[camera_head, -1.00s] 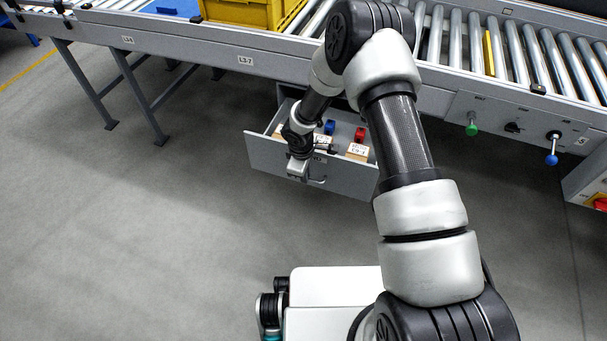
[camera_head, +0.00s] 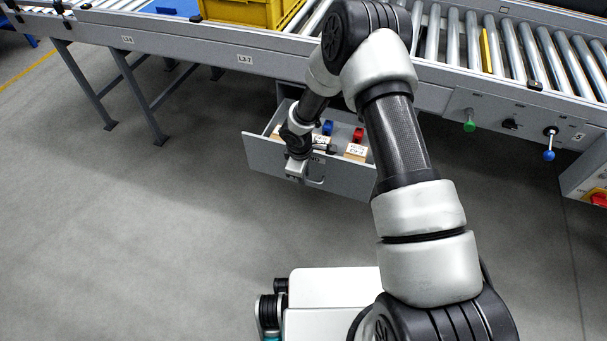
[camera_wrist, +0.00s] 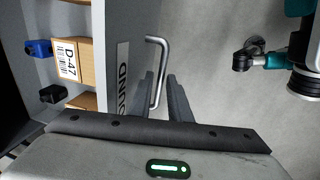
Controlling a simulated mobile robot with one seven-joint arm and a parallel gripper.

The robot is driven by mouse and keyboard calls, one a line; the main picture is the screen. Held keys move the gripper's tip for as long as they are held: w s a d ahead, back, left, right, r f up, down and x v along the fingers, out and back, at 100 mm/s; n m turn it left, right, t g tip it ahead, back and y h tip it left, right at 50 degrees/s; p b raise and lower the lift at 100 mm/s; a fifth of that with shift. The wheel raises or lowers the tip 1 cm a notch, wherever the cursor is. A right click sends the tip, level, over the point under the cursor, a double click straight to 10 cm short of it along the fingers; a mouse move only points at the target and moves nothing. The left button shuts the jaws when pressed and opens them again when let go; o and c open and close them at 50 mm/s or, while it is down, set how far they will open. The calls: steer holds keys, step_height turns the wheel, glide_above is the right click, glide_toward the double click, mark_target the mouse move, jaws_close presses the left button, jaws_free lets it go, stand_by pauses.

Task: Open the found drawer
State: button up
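The grey drawer (camera_head: 262,157) stands pulled out from under the conveyor, with its contents showing. In the wrist view its front (camera_wrist: 122,35) carries a label (camera_wrist: 123,78), partly cut off, reading "OUND". A bent metal bar handle (camera_wrist: 163,62) sticks out from that front. My gripper (camera_wrist: 161,82) has one finger on each side of the handle bar, close together, and looks shut on it. In the head view my gripper (camera_head: 297,172) is at the drawer front, its fingers hard to make out.
Inside the drawer are cardboard boxes (camera_wrist: 68,62), one labelled D-47, plus blue (camera_head: 327,128) and red (camera_head: 358,135) items. The roller conveyor (camera_head: 500,50) runs above, with knobs (camera_head: 469,126) on its side panel. The grey floor before the drawer is clear.

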steer(key=s+r+p, duration=0.1)
steer(key=r+p, duration=0.1)
steer(key=r, duration=0.6)
steer(key=s+a+r+p, duration=0.1)
steer(key=s+r+p, duration=0.1)
steer(key=r, duration=0.7)
steer(key=shift+p, duration=0.3)
